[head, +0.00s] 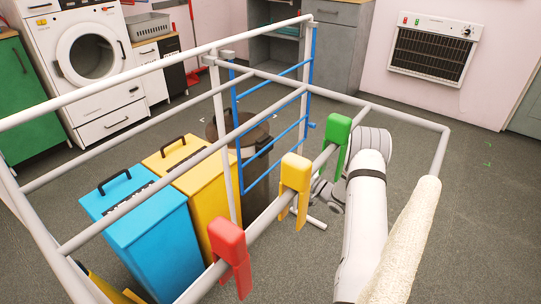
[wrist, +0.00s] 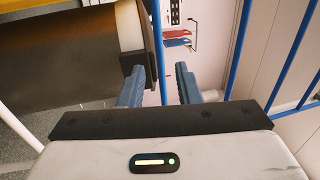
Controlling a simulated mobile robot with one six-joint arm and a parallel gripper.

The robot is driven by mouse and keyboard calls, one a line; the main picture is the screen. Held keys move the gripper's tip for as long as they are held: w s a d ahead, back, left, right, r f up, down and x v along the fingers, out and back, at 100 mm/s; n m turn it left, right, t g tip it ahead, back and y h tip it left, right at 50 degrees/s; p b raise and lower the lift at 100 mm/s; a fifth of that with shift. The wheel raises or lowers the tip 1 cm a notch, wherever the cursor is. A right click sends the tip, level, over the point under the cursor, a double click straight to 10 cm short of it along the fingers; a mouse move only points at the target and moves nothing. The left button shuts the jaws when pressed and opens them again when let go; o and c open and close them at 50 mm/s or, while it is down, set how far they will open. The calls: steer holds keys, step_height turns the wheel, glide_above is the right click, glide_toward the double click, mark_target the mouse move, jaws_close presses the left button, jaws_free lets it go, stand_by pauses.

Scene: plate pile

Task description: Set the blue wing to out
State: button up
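The blue wing (head: 309,90) is a blue bar frame with several rungs on the white drying rack (head: 103,87). In the head view it stands roughly upright at the rack's far side, a blue knob at its lower right. Its exact angle to the rack is hard to tell. Blue bars also show in the wrist view (wrist: 239,45). My gripper (wrist: 160,90) is open, with blue-grey fingers apart. A thin blue bar runs between the fingers in the picture; whether it lies in the grip or beyond is unclear. In the head view my gripper is hidden behind the rack.
Red (head: 229,245), yellow (head: 296,173) and green (head: 338,130) clips sit on the rack rail. A cream cloth (head: 405,245) hangs at the right. Blue (head: 150,235) and yellow (head: 205,185) bins and a dark round bin (head: 258,140) stand beyond the rail. Floor at right is clear.

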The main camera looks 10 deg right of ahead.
steer(key=b+x, duration=0.1)
steer(key=x, duration=0.6)
steer(key=shift+s+b, duration=0.2)
steer(key=shift+b, duration=0.2)
jaws_close()
